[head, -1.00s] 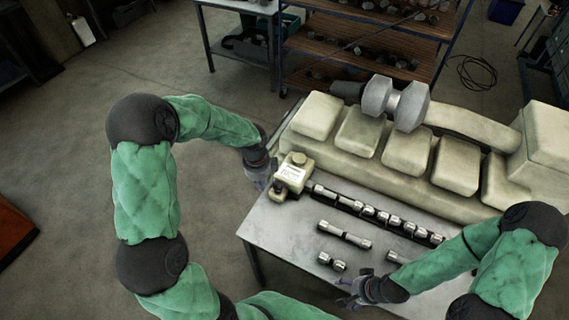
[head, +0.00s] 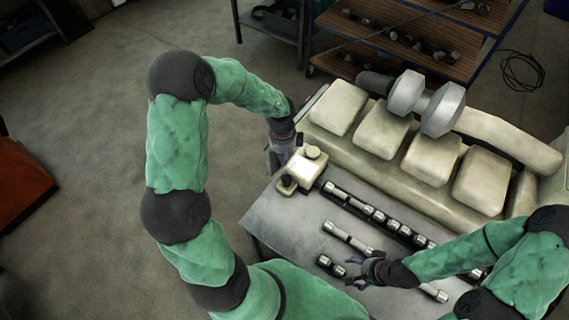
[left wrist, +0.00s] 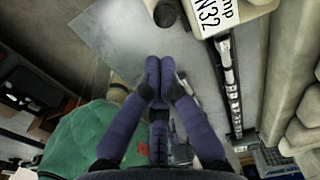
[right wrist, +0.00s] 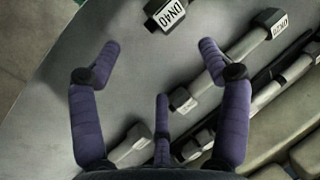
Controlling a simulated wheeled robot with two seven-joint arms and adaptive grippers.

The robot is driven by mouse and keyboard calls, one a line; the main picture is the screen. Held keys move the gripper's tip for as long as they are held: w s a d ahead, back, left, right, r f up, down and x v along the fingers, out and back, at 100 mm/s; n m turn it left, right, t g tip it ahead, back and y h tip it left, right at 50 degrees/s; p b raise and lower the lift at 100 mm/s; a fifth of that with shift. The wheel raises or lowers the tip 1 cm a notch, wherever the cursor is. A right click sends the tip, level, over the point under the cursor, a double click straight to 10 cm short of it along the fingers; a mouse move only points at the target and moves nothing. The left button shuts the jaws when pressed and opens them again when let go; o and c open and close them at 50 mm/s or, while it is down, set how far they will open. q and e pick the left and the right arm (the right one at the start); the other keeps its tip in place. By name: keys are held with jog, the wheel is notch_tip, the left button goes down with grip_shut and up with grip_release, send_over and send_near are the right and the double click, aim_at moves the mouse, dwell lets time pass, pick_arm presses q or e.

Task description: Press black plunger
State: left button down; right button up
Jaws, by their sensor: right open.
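The black plunger (head: 287,183) is a short round black knob on the left side of a cream pump box (head: 308,166), at the table's far left corner. It also shows at the top of the left wrist view (left wrist: 165,13), beside the labelled box. My left gripper (head: 275,160) is just left of the box, apart from the plunger. In the left wrist view its purple fingertips (left wrist: 160,64) are together with nothing between them. My right gripper (head: 353,273) is open and empty over the table front, beside a short metal piece (head: 330,265); its spread fingers show in the right wrist view (right wrist: 158,45).
A row of metal pieces in a black rack (head: 372,213) runs right from the box. A longer metal piece (head: 347,237) lies in front of it. A large cream engine block (head: 382,135) fills the table's back. Bare grey tabletop (head: 280,220) lies in front of the box.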

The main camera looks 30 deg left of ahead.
aim_at(285, 180)
pick_arm(q)
notch_tip(285, 180, down, 13)
jog(key=shift+d+r, duration=0.1)
jog(key=shift+d, duration=0.05)
pick_arm(e)
jog(key=shift+r, duration=0.25)
pick_arm(q)
notch_tip(285, 180, down, 3)
jog(key=shift+r+b, duration=0.1)
jog(key=shift+b, duration=0.9)
pick_arm(e)
notch_tip(285, 180, down, 2)
jog(key=shift+f, duration=0.25)
pick_arm(q)
jog(key=shift+s+d, duration=0.1)
jog(key=shift+s, duration=0.05)
pick_arm(e)
jog(key=shift+s+r, duration=0.1)
jog(key=shift+r, duration=0.05)
